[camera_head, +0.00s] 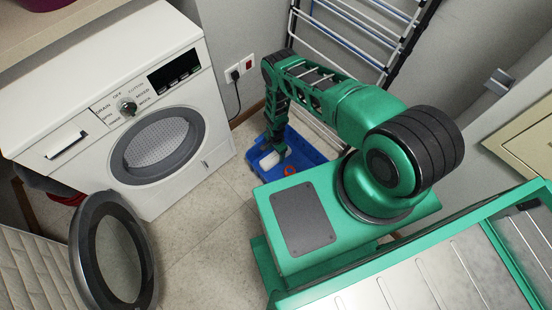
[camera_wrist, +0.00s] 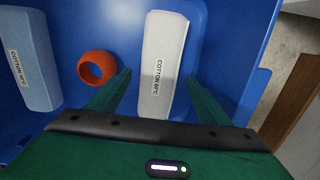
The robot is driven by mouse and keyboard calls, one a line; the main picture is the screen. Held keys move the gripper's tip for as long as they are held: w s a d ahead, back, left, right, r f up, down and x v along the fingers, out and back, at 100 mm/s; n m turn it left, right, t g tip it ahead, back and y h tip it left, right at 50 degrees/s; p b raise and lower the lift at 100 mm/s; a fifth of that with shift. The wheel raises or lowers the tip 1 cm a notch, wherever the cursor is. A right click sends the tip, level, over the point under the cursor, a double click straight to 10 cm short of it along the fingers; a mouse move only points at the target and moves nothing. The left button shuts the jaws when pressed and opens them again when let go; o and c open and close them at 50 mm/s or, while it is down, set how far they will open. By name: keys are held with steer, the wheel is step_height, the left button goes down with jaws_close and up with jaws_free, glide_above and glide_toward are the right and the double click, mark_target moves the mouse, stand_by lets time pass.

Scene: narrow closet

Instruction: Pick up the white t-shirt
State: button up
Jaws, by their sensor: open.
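In the wrist view a white folded cloth roll (camera_wrist: 165,65), with a label reading roughly "COTTON 60°C", lies in a blue crate (camera_wrist: 105,20). It also shows in the head view (camera_head: 270,159), small and partly hidden by my arm. My gripper (camera_wrist: 160,85) is open, with its two green fingers on either side of the roll's near end. I cannot tell whether the fingers touch it. The blue crate stands on the floor in the head view (camera_head: 313,158).
In the crate lie an orange ring (camera_wrist: 97,67) and a light-blue labelled roll (camera_wrist: 27,62), left of the white one. A washing machine (camera_head: 180,110) with its round door (camera_head: 113,250) open stands at left. A drying rack (camera_head: 350,40) stands behind the crate. Floor between is clear.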

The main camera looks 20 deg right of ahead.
mark_target(275, 155)
steer(key=shift+f, duration=2.1)
steer(key=c, duration=1.2)
